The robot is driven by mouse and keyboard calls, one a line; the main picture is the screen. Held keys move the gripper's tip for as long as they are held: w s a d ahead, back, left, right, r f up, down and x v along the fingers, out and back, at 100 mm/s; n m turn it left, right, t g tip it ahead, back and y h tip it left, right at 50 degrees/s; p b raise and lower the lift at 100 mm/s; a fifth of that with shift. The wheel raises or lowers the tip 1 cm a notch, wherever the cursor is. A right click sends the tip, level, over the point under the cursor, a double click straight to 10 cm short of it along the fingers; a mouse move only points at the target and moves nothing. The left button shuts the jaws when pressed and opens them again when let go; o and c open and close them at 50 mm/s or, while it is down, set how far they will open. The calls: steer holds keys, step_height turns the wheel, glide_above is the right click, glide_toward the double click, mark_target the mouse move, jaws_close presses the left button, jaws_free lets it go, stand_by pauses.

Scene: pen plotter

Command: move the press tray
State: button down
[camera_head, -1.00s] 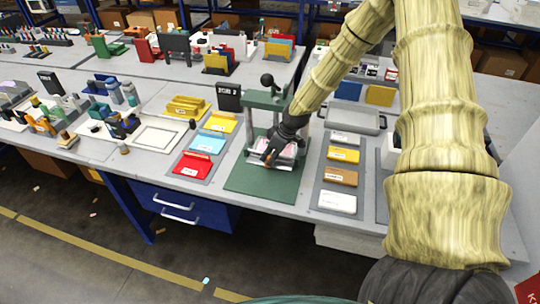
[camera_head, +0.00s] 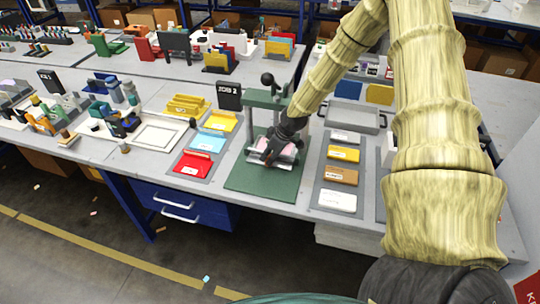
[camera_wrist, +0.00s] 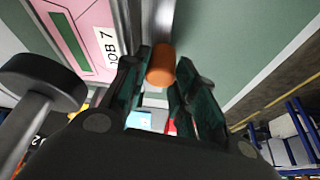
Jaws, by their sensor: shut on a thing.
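The green press (camera_head: 264,100) stands on a green base mat (camera_head: 262,181) at the middle of the bench, with a black ball-ended lever. The press tray (camera_head: 290,160) sits low at the press and carries a pink piece (camera_head: 288,151). In the wrist view the pink piece (camera_wrist: 66,27) bears a "JOB 7" label. My gripper (camera_head: 269,155) is at the tray. In the wrist view its two dark fingers stand on either side of an orange knob (camera_wrist: 161,65), and it is shut on the knob. The fingers and wrist partly hide the tray.
Red, blue and yellow pieces (camera_head: 192,165) lie in a rack left of the press. A rack of labelled blocks (camera_head: 340,176) lies to the right. A grey tray (camera_head: 354,117) and a black "JOB 2" sign (camera_head: 229,95) stand behind. The front of the mat is clear.

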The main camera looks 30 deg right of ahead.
steer(key=s+a, duration=0.5)
steer(key=a, duration=0.1)
steer(key=s+a, duration=0.3)
steer(key=a, duration=0.1)
steer(key=shift+s+b, duration=0.3)
steer(key=shift+s, duration=0.05)
steer(key=shift+f, duration=0.1)
steer(key=c, duration=1.4)
jaws_free()
steer(key=shift+a, duration=0.1)
steer(key=shift+s+r, duration=0.1)
steer(key=shift+r, duration=0.4)
steer(key=shift+v, duration=5.55)
